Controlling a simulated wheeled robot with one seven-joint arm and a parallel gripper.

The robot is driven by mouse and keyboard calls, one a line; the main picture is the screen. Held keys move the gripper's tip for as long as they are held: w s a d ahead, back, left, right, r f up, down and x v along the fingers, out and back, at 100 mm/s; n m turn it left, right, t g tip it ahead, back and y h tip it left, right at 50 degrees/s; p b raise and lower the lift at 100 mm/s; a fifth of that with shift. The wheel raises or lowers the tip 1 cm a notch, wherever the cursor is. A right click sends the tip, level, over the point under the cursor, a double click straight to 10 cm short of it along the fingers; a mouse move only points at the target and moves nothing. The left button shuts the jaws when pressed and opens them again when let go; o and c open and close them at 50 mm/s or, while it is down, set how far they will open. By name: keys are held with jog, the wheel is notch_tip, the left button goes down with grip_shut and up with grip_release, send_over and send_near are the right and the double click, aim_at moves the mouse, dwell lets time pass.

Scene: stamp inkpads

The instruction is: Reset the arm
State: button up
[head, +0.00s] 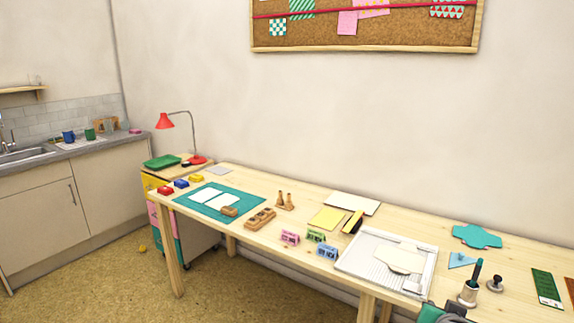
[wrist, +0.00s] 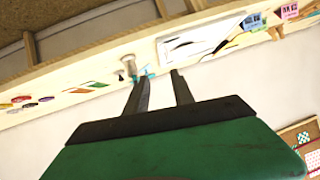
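My gripper (wrist: 159,74) shows in the wrist view with its two dark fingers apart and nothing between them. The wrist picture is upside down, with the table's edge across the top and the wall below. In the head view only a green and dark part of my arm shows at the bottom right edge; the fingers cannot be made out there. Red (head: 165,190), blue (head: 181,183) and yellow (head: 196,178) inkpads sit at the left end of the table (head: 330,210). My gripper is far to their right.
Wooden stamps (head: 284,202), pink (head: 290,237) and green (head: 315,235) blocks and a white paper trimmer (head: 372,262) stand further right. A metal cup (head: 468,294) with a teal-handled tool is near my arm.

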jog(key=s+a+f+n+g+y, duration=0.3)
jog(key=s+a+f+n+g, duration=0.15)
jog(key=a, duration=0.55)
jog(key=s+a+f+n+g+y, duration=0.2)
jog(key=s+a+f+n+g, duration=0.25)
jog(key=a, duration=0.55)
notch_tip(320, 180, up, 14)
jog(key=m+t+p, duration=0.1)
jog(key=p, duration=1)
jog(key=shift+s+m+t, duration=0.3)
jog(key=shift+s+m, duration=0.1)
jog(key=shift+s, duration=0.05)
